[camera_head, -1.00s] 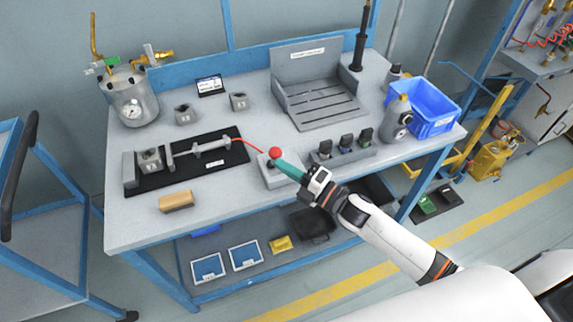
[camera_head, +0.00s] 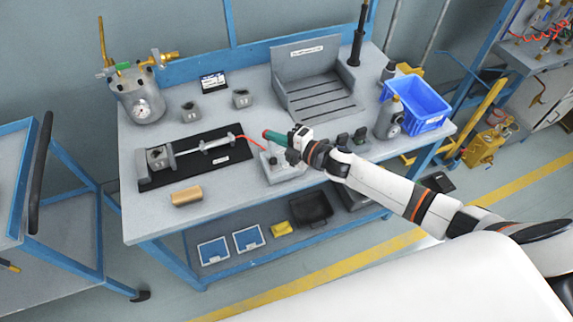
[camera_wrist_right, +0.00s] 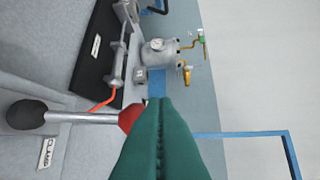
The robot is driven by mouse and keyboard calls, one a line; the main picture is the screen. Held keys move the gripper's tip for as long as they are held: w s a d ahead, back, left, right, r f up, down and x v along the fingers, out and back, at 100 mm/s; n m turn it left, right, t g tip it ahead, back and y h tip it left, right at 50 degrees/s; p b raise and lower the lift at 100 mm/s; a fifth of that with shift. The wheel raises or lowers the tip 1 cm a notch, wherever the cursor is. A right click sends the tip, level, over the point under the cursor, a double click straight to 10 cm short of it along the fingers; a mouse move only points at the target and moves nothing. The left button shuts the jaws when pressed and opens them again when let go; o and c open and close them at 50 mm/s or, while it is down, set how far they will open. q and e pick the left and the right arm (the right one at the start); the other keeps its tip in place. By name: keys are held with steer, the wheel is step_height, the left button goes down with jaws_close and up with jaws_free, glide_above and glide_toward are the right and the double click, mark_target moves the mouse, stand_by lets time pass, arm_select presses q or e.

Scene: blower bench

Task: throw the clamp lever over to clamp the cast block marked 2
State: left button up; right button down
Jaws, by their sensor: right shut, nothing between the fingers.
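The clamp lever has a red knob (camera_head: 265,134) and stands on a light box (camera_head: 287,168) at the bench's front. In the right wrist view its metal shaft (camera_wrist_right: 82,117) leans from a black boot, and the knob (camera_wrist_right: 127,118) is partly behind the fingers. My right gripper (camera_head: 271,136), with teal fingers, is shut and empty at the knob; whether they touch is unclear. A cast block (camera_head: 157,160) sits in the clamp fixture on a black plate (camera_head: 215,168), close to the rod's jaw (camera_head: 170,156); its number is unreadable. My left gripper is not in view.
Two grey blocks (camera_head: 190,113) (camera_head: 241,99) stand behind the fixture. A tan block (camera_head: 187,196) lies in front. A pressure pot (camera_head: 138,101) stands at the back left, a slotted stand (camera_head: 318,100) at the back, and a blue bin (camera_head: 418,104) at the right.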

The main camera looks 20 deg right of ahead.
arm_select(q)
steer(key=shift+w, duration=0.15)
arm_select(e)
steer(key=shift+w, duration=0.45)
